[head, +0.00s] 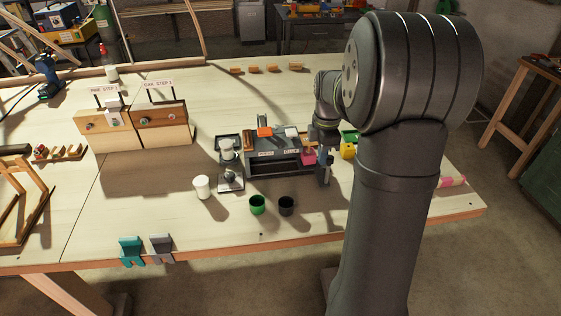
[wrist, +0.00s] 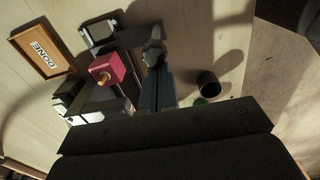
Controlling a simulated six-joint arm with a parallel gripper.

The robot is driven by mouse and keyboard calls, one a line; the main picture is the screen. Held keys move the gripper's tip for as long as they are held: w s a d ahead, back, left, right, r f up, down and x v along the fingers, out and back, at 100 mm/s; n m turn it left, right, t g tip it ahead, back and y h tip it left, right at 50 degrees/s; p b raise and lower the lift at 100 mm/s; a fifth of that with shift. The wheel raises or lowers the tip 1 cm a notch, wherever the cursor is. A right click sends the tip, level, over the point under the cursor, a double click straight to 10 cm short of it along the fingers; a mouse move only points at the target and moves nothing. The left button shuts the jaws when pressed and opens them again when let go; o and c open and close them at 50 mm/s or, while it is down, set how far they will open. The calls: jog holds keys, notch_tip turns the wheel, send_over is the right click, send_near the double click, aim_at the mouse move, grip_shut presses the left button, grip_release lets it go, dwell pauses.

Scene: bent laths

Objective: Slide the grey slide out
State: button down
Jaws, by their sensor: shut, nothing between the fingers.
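A dark grey housing (head: 272,160) with small labels on its front stands at the table's middle. I cannot make out for certain which part of it is the grey slide. A pink block (head: 309,157) is at its right end; in the wrist view this block (wrist: 107,69) carries an orange knob. My gripper (head: 323,181) points down just right of the housing and the pink block. In the wrist view my gripper (wrist: 153,42) is shut and empty, apart from the pink block. My arm hides part of the housing's right side.
A green cup (head: 257,204) and a black cup (head: 286,205) stand in front of the housing. A white cup (head: 202,187) and a small machine (head: 229,168) are to the left. The front table is mostly clear.

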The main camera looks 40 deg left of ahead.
jog(key=shift+w+d, duration=0.75)
jog(key=shift+d, duration=0.05)
jog(key=shift+s+a, duration=0.1)
jog(key=shift+a, duration=0.05)
jog(key=shift+s+a, duration=0.3)
notch_tip(320, 180, up, 6)
dwell(0.5)
notch_tip(320, 180, down, 6)
jog(key=shift+w+d+f, duration=0.1)
jog(key=shift+w+d, duration=0.25)
dwell(0.4)
